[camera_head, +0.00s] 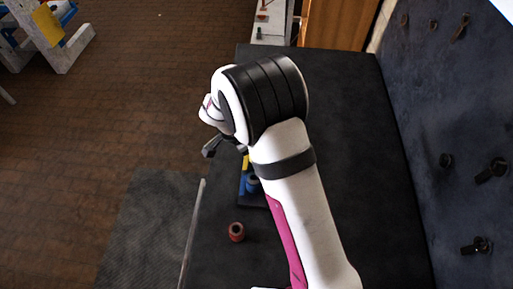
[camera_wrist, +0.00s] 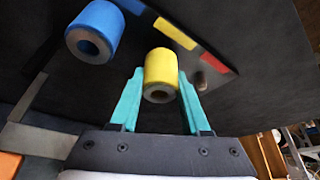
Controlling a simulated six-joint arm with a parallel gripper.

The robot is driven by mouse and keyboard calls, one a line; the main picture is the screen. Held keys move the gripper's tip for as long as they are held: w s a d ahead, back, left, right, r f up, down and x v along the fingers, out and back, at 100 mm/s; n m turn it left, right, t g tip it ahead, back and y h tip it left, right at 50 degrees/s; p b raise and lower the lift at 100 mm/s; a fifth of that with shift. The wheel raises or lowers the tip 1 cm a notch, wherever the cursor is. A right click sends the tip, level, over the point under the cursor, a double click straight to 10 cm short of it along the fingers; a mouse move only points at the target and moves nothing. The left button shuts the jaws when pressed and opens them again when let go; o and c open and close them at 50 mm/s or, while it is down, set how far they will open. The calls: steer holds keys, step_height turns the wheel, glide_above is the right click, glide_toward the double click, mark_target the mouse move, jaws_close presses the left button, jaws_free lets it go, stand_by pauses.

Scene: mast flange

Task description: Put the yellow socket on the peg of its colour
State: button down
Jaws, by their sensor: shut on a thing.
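My gripper (camera_wrist: 160,74) has its teal fingers closed on the sides of the yellow socket (camera_wrist: 161,66). The socket's grey open end faces the wrist camera. Behind it lies a dark board (camera_wrist: 150,40) with blue, yellow (camera_wrist: 175,33) and red patches in a row. A short brown peg (camera_wrist: 200,80) stands bare near the red patch (camera_wrist: 220,63). No peg shows by the yellow patch; the held socket may hide it. In the head view, my arm covers most of the gripper and board, and a small yellow bit (camera_head: 246,161) shows that I cannot identify.
A blue socket (camera_wrist: 94,32) is by the board's blue patch (camera_wrist: 130,5); it also shows in the head view (camera_head: 252,185). A red socket (camera_head: 236,232) stands apart on the dark bench (camera_head: 345,120). Black fittings (camera_head: 490,170) stick out of the right panel.

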steer(key=shift+f, duration=0.85)
steer(key=shift+c, duration=1.5)
jaws_free()
steer(key=v, duration=1.5)
steer(key=shift+r, duration=0.4)
